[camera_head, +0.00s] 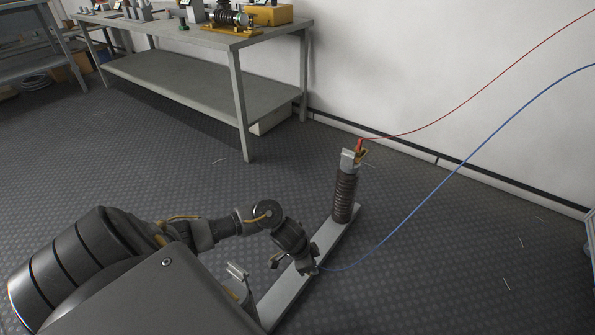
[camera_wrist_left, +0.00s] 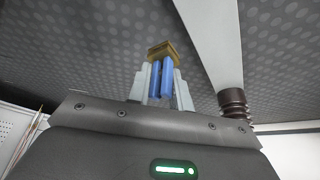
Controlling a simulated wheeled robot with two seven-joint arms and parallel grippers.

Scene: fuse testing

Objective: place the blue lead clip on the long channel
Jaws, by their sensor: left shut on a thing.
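My left gripper (camera_head: 310,264) is shut on the blue lead clip; in the left wrist view its fingers (camera_wrist_left: 158,88) close around the blue handles (camera_wrist_left: 161,78), with the brass jaws (camera_wrist_left: 163,49) beyond the fingertips. In the head view the clip is mostly hidden by the gripper, and its blue lead (camera_head: 430,204) runs off to the upper right. The long channel (camera_head: 285,293) is a pale grey metal bar running diagonally on the floor; it also shows in the left wrist view (camera_wrist_left: 212,42). The gripper is over or beside the channel; contact cannot be told. My right gripper is out of view.
A dark ribbed insulator (camera_head: 345,197) stands on the channel's far end, with a metal bracket (camera_head: 349,158) and red clip (camera_head: 360,147) on top. Another metal bracket (camera_head: 237,272) stands near my body. A workbench (camera_head: 180,85) is behind; floor on the right is clear.

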